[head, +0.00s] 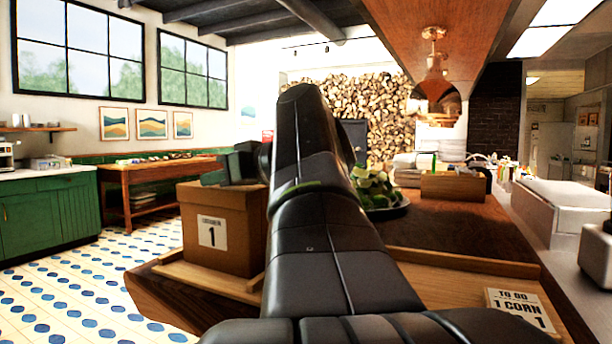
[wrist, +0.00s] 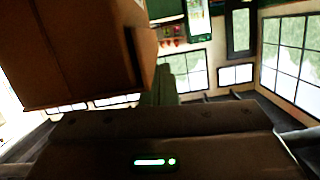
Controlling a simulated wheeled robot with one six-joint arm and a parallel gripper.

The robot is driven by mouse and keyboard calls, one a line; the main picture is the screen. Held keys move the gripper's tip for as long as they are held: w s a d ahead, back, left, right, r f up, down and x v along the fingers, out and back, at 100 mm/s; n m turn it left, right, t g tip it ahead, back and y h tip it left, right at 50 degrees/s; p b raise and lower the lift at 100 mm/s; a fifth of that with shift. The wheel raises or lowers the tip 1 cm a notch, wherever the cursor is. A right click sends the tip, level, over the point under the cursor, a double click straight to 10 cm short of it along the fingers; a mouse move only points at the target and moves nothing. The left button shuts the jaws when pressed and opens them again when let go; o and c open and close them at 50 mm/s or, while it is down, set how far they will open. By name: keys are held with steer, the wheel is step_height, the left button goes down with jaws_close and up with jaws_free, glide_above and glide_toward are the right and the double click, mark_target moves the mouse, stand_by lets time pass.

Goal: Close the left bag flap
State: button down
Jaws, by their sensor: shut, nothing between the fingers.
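The brown bag (head: 225,235), box-shaped with a white label reading 1, stands upright on a wooden board at the left end of the counter. Its top looks flat in the head view, but my gripper covers part of it, so I cannot tell how its flap lies. My gripper (head: 228,168) is shut and empty, right at the top of the bag; whether it touches is unclear. In the wrist view the brown bag (wrist: 75,50) fills the upper left, beside the shut fingers (wrist: 165,82).
A wooden board (head: 205,281) lies under the bag. A dark plate of greens (head: 375,188) and a wooden box (head: 453,187) stand farther back on the counter. A TO GO, 1 CORN ticket (head: 520,308) lies at the front right. My arm hides the middle.

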steer(key=p+v, duration=0.2)
steer(key=v, duration=1.1)
steer(key=shift+s+d, duration=0.2)
steer(key=shift+d, duration=0.15)
steer(key=shift+b+x, duration=1)
steer(key=shift+x, duration=5.75)
steer(key=shift+d, duration=0.1)
